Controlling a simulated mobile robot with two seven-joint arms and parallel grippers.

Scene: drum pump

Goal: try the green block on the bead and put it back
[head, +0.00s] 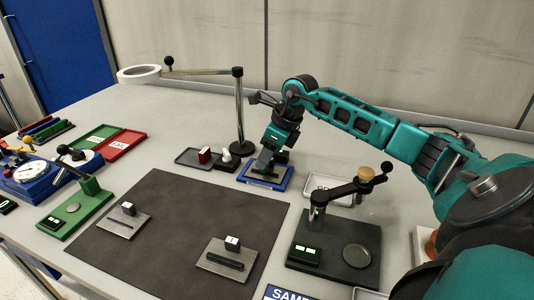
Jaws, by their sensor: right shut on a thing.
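My right gripper (263,161) reaches in from the right and points down, low over a blue-rimmed stand (288,180) at the back middle of the table. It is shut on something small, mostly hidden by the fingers. No loose green block shows elsewhere, so I take this to be the green block. I cannot tell whether it touches the stand. A red block (205,155) sits in a dark tray (188,157) just left of the gripper. I cannot pick out the bead for certain. My left gripper is not in view.
A magnifier lamp post (239,110) stands close behind the tray. A lever press (360,232) stands front right. Green (98,138) and red (121,145) trays lie left.

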